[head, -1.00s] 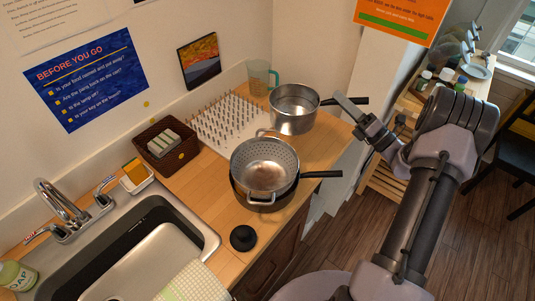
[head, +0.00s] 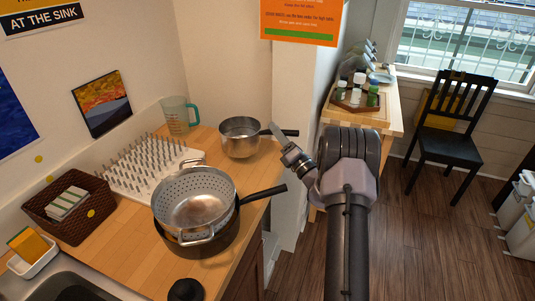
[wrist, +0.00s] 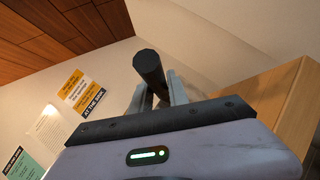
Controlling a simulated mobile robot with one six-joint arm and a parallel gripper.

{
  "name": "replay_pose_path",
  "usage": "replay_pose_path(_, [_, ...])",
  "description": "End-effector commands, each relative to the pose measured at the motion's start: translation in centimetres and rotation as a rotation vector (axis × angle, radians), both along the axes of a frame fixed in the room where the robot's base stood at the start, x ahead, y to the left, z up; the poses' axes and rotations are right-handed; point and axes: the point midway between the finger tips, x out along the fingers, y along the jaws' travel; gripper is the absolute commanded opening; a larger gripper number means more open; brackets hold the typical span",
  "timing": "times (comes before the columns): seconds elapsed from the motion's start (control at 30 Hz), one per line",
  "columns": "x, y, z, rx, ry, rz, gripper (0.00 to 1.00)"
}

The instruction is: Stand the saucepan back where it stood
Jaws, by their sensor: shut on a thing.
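The steel saucepan (head: 239,143) is upright over the back right of the worktop (head: 130,262), right of the spiked drying rack. My gripper (head: 283,137) is at its dark handle, on the pan's right side. In the wrist view the handle (wrist: 149,70) lies between the two pale fingers, and the gripper (wrist: 158,92) is shut on it. I cannot tell whether the pan's base touches the worktop. The pan itself does not show in the wrist view.
A colander (head: 195,195) sits in a second pan (head: 228,232), whose handle points right, nearer than the held saucepan. The white spiked rack (head: 150,168) and a green measuring jug (head: 180,114) stand to the left. A wall end (head: 293,100) rises just behind the handle.

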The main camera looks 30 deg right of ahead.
Motion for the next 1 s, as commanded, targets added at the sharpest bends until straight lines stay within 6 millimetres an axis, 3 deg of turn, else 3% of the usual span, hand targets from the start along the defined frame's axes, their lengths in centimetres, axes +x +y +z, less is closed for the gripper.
replay_pose_path(0.03, [0.0, 0.0, -1.4, 0.001, -0.001, 0.0, 0.0])
replay_pose_path(0.2, [0.0, 0.0, -4.4, 0.001, -0.003, 0.0, 0.0])
replay_pose_path(0.53, [0.0, 0.0, -4.7, -0.001, -0.002, 0.0, 0.0])
replay_pose_path(0.57, [0.0, 0.0, -4.7, -0.001, -0.001, 0.0, 0.27])
replay_pose_path(0.63, [0.0, 0.0, -4.7, -0.001, -0.001, 0.0, 0.4])
replay_pose_path(1.0, [-0.4, 0.0, -4.5, -0.001, 0.0, 0.0, 0.42])
